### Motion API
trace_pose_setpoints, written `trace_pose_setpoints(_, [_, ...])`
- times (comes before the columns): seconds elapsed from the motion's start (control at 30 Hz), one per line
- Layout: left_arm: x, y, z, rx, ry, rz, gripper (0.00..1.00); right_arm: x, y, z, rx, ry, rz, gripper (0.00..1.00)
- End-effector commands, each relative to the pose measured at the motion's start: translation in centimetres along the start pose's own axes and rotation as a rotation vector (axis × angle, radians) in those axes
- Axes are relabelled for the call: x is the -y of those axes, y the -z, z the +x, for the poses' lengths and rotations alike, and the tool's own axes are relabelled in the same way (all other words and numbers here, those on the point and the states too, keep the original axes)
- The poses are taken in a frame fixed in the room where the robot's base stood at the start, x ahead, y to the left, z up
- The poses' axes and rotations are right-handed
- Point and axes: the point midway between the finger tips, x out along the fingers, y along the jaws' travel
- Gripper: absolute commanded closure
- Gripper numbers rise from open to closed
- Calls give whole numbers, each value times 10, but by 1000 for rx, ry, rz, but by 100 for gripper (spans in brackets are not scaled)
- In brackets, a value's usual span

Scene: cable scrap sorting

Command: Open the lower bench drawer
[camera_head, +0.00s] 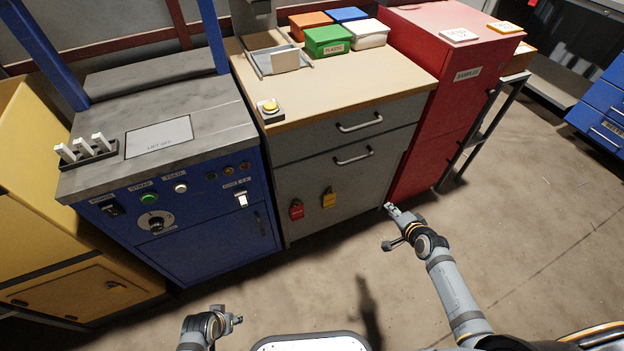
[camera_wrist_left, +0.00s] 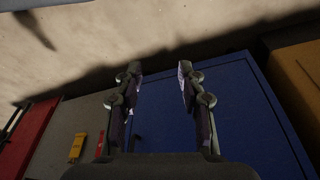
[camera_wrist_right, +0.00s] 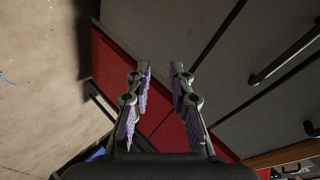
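The lower bench drawer (camera_head: 322,165) is in the grey front of the wooden-topped bench and looks closed. Its bar handle (camera_head: 353,156) sits below the upper drawer's handle (camera_head: 359,122). The lower handle also shows in the right wrist view (camera_wrist_right: 285,58), to the right of my fingers. My right gripper (camera_head: 387,227) is open and empty, in front of and below the drawers, near the bench's right end and apart from the handle. Its spread fingers show in the right wrist view (camera_wrist_right: 158,70). My left gripper (camera_head: 238,320) is open and empty, low in the head view; its fingers show in the left wrist view (camera_wrist_left: 159,68).
A red cabinet (camera_head: 440,100) stands against the bench's right side. A blue machine (camera_head: 215,235) stands on its left. The floor (camera_head: 330,270) in front is clear.

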Motion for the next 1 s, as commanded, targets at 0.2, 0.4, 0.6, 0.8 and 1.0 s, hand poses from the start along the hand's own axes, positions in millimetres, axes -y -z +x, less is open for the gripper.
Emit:
trace_pose_setpoints(0.2, [-21,23,-6,-61,-53,17,60,106,6,3,60,338,287,79])
trace_pose_setpoints(0.4, [-28,31,-29,-77,-69,25,60,147,4,-17,117,433,372,79])
trace_pose_setpoints(0.6, [-29,31,-28,-91,-74,24,60,154,5,-12,117,439,378,79])
trace_pose_setpoints(0.8, [-33,29,-8,-169,-94,11,60,170,3,27,116,442,380,79])
trace_pose_setpoints(1.0, [-32,77,-18,-394,-89,5,60,185,2,57,117,436,374,79])
